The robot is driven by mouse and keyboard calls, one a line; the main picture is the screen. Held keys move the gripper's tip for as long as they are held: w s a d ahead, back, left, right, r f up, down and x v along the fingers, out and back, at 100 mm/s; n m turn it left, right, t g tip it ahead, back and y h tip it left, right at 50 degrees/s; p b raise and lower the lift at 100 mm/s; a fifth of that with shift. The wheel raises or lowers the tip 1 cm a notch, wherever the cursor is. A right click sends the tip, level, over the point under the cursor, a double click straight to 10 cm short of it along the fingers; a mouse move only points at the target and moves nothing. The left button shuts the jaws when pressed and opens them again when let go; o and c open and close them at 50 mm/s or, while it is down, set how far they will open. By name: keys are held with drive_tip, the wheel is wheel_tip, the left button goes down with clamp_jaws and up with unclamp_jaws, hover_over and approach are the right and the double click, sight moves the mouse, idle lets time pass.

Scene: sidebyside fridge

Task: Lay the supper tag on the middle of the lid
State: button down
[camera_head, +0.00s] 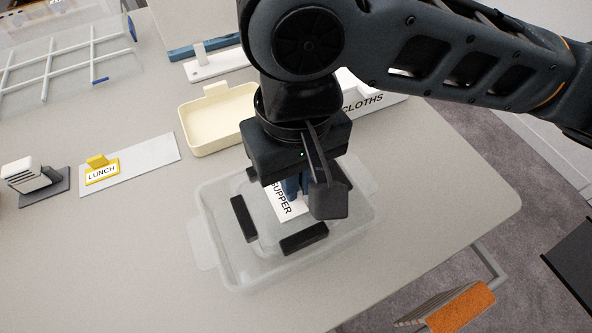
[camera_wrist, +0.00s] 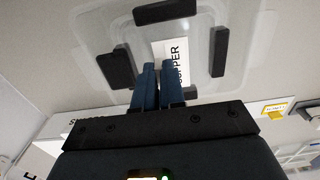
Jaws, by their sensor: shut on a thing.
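The supper tag (camera_head: 287,207) is a white card marked SUPPER. It is over the middle of a clear lid (camera_head: 270,251), between the lid's black bars, and also shows in the wrist view (camera_wrist: 183,62). The lid lies on a clear box on the table; its bars ring the tag in the wrist view (camera_wrist: 165,12). My gripper (camera_head: 292,187) points down over the lid, its blue fingers (camera_wrist: 157,88) shut on the supper tag's near end. Whether the tag touches the lid, I cannot tell. My gripper and wrist hide part of the tag and the lid's far side.
A cream open tray (camera_head: 187,139) and a white CLOTHS box (camera_head: 388,103) stand just behind the lid. Clear table lies left and front; the table edge is at right.

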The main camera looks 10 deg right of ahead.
drive_tip(key=shift+f, duration=0.25)
drive_tip(key=c, duration=1.1)
unclamp_jaws()
drive_tip(key=shift+c, duration=0.2)
drive_tip(key=shift+r, duration=0.1)
wheel_tip(320, 180, up, 8)
drive_tip(key=shift+f, duration=0.15)
